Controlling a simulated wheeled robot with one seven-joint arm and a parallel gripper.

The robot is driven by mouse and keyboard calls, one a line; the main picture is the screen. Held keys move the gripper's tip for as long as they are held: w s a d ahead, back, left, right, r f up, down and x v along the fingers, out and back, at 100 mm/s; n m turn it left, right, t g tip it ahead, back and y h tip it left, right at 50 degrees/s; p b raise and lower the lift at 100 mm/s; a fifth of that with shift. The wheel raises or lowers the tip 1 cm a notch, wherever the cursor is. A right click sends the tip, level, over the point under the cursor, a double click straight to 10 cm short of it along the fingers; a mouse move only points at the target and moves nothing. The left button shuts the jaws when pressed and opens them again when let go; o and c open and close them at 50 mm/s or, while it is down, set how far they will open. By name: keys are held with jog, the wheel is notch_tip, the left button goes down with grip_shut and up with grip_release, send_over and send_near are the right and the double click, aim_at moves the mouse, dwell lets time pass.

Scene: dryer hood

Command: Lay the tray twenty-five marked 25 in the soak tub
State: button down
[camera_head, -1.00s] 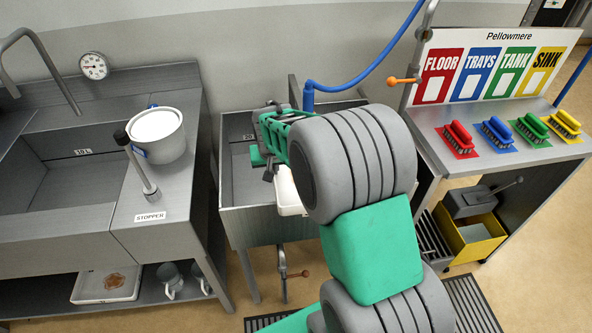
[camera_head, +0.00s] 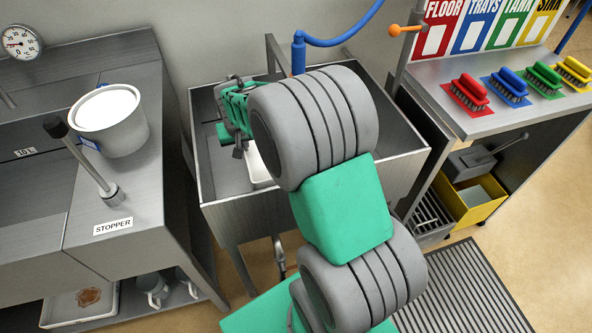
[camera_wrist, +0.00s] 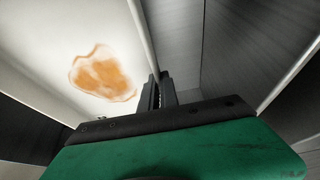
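A white tray (camera_head: 258,166) shows partly behind my arm, inside the outline of the grey metal tub (camera_head: 236,222) in the middle. In the wrist view the tray (camera_wrist: 60,45) fills the upper left, with an orange-brown stain on its floor. My gripper (camera_wrist: 159,90) has its two dark fingers close together on either side of the tray's wall, holding it. My gripper in the head view (camera_head: 236,148) is over the tub, its fingertips mostly hidden. No 25 mark is readable. I cannot tell whether the tray touches the tub floor.
A sink counter with a white-filled pot (camera_head: 110,120) and stopper lever (camera_head: 85,165) stands left. Another stained tray (camera_head: 78,303) and mugs lie on its lower shelf. A blue hose (camera_head: 350,38) rises behind the tub. A bench with coloured brushes (camera_head: 508,88) stands right.

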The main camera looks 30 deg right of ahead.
notch_tip(320, 180, down, 11)
jog(key=b, duration=0.9)
jog(key=shift+f+b, duration=0.2)
jog(key=shift+b, duration=0.15)
jog(key=s+d, duration=0.1)
jog(key=d, duration=0.4)
jog(key=s+d, duration=0.2)
jog(key=d, duration=0.4)
jog(key=s+d, duration=0.1)
jog(key=d, duration=0.4)
jog(key=shift+s+d+r, duration=0.15)
jog(key=shift+s+d, duration=0.05)
jog(key=shift+s, duration=0.2)
jog(key=f, duration=0.1)
jog(key=d+f+b, duration=0.1)
jog(key=f, duration=0.1)
jog(key=shift+s, duration=0.2)
jog(key=shift+f, duration=0.35)
jog(key=c, duration=2)
grip_release()
jog(key=o, duration=0.4)
